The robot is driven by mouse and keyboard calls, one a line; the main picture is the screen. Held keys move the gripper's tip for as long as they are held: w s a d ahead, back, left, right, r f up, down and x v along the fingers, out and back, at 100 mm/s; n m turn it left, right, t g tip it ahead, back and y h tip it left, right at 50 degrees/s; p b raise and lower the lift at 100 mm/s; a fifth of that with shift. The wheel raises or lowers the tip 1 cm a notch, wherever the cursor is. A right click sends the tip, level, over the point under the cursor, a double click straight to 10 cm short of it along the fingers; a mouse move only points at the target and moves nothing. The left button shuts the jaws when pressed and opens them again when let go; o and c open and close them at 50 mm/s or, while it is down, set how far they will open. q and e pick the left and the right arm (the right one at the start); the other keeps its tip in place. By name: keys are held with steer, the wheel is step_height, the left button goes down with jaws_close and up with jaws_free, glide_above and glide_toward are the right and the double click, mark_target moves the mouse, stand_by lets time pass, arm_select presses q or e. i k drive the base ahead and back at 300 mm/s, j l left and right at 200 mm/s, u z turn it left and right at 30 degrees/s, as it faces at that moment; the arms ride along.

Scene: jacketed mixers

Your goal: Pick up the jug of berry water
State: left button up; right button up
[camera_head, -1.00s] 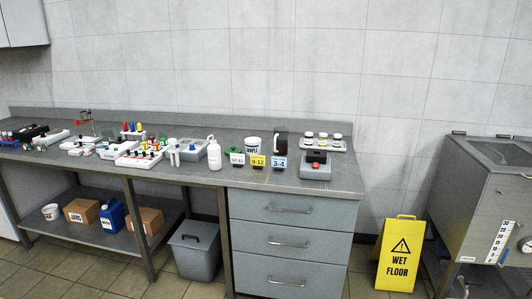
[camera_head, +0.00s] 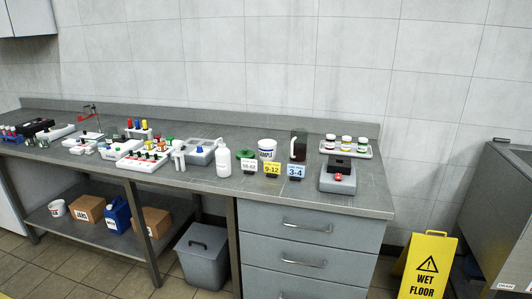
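A dark jug with a pale handle (camera_head: 299,146) stands upright on the grey bench top, behind the blue "3-4" card (camera_head: 295,172). Its contents look dark brown-red; I cannot read any label on it. A white "SAMPLE"-type tub (camera_head: 267,149) stands to its left, and a scale-like device (camera_head: 338,177) with a tray of small jars stands to its right. Neither of my grippers is in view.
A yellow "9-12" card (camera_head: 271,169), a white "58-62" card (camera_head: 249,166) and a white bottle (camera_head: 223,159) stand left of the jug. A yellow wet floor sign (camera_head: 427,266) and a steel tank (camera_head: 507,210) are at the right.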

mark_target(298, 137)
steer(key=i+j, duration=0.1)
steer(key=i, duration=0.75)
steer(key=i+j, duration=0.1)
steer(key=i, duration=0.8)
